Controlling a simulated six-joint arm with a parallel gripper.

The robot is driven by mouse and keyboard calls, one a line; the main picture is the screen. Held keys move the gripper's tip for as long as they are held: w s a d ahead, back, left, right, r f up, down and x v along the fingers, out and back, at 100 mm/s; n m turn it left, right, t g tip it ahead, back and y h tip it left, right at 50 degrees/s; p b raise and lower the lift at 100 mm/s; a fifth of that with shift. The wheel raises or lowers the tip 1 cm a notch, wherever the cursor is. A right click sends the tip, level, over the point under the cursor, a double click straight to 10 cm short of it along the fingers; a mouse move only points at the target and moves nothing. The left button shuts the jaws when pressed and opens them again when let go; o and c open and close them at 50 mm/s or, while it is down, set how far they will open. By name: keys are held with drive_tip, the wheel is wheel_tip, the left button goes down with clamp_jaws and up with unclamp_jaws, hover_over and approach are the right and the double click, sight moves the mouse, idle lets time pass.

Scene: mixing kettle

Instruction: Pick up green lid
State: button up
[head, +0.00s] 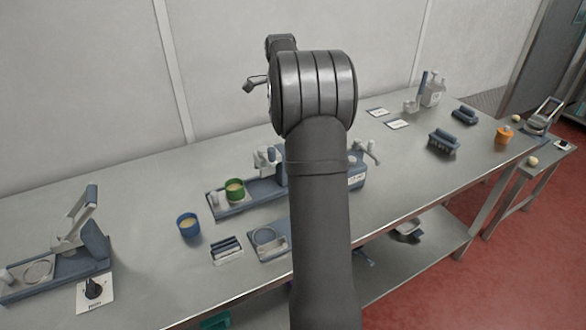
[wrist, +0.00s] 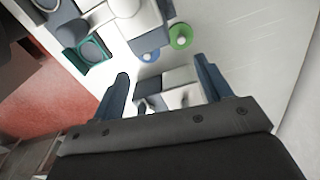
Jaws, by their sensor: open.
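A round green piece with a pale centre (wrist: 181,37) lies on the bench at the top of the wrist view, beyond my fingertips; it looks like the green lid, though it is small and blurred. A grey and white block (wrist: 178,92) shows beyond the gap. In the head view, my arm hides part of the bench, and a green cup (head: 234,190) stands on a blue tray (head: 232,211).
A blue cup (head: 188,225) stands in front of the tray. A lever device (head: 80,240) is at left. Dark brush-like pieces (head: 442,141) and an orange-topped jar (head: 504,135) are at right. A teal square holder (wrist: 71,58) shows in the wrist view. The bench's left rear is clear.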

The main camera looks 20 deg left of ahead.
drive_tip(key=w+d+f+m, duration=0.1)
drive_tip(key=w+f, duration=0.1)
drive_tip(key=w, duration=0.4)
drive_tip(key=f, duration=1.6)
drive_tip(key=shift+s+f, duration=0.2)
drive_tip(key=shift+f, duration=0.15)
drive_tip(key=c, duration=0.7)
